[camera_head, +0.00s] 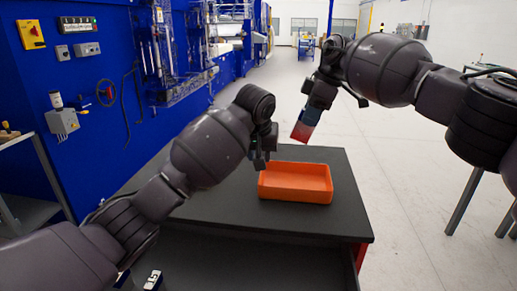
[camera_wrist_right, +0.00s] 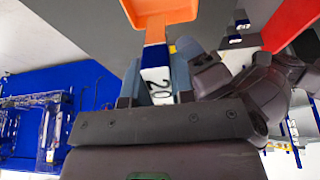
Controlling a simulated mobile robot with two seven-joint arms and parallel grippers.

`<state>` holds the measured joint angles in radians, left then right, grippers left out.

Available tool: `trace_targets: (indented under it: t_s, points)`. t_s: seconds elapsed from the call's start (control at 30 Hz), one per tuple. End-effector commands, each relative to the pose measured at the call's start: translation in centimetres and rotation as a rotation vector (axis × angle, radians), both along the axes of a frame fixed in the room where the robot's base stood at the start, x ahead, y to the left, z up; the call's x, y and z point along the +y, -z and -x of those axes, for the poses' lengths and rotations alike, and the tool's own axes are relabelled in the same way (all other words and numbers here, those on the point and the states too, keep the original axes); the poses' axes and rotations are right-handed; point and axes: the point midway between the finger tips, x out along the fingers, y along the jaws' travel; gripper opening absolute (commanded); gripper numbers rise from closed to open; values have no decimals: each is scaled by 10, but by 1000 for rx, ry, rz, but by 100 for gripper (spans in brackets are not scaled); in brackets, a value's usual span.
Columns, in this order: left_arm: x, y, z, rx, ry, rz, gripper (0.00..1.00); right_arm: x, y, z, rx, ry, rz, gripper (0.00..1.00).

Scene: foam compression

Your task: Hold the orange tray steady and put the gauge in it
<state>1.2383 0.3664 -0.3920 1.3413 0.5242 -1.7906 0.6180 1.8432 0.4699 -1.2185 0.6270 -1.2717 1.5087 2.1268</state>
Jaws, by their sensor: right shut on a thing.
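The orange tray (camera_head: 318,196) lies upright on the dark table, and part of it shows at the top of the right wrist view (camera_wrist_right: 165,14). The inside that I can see is empty. My left gripper (camera_head: 261,164) points down at the tray's left end, very close to its wall; whether its fingers are open or shut on the wall is unclear. My right gripper (camera_head: 316,104) is shut on the gauge (camera_head: 302,131), a block with red and blue parts, held tilted above the tray's far side. The right wrist view shows the gauge's blue and white face with "20" (camera_wrist_right: 157,75).
The dark table (camera_head: 225,208) has free room left of and in front of the tray. A blue machine wall (camera_head: 100,110) stands to the left. Open pale floor (camera_head: 400,180) lies to the right and behind.

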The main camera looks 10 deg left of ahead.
Motion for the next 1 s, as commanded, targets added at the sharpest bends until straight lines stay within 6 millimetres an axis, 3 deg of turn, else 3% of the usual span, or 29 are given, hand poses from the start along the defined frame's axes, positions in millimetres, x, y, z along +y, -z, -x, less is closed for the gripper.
trace_targets:
  t_s: [0.6,1.0]
  points:
    - [1,81,-34,1,-4,-1,34,0,-2,0,-2,0,-1,0]
    - [0,92,-39,-2,-2,0,34,0,-2,0,-2,0,-1,0]
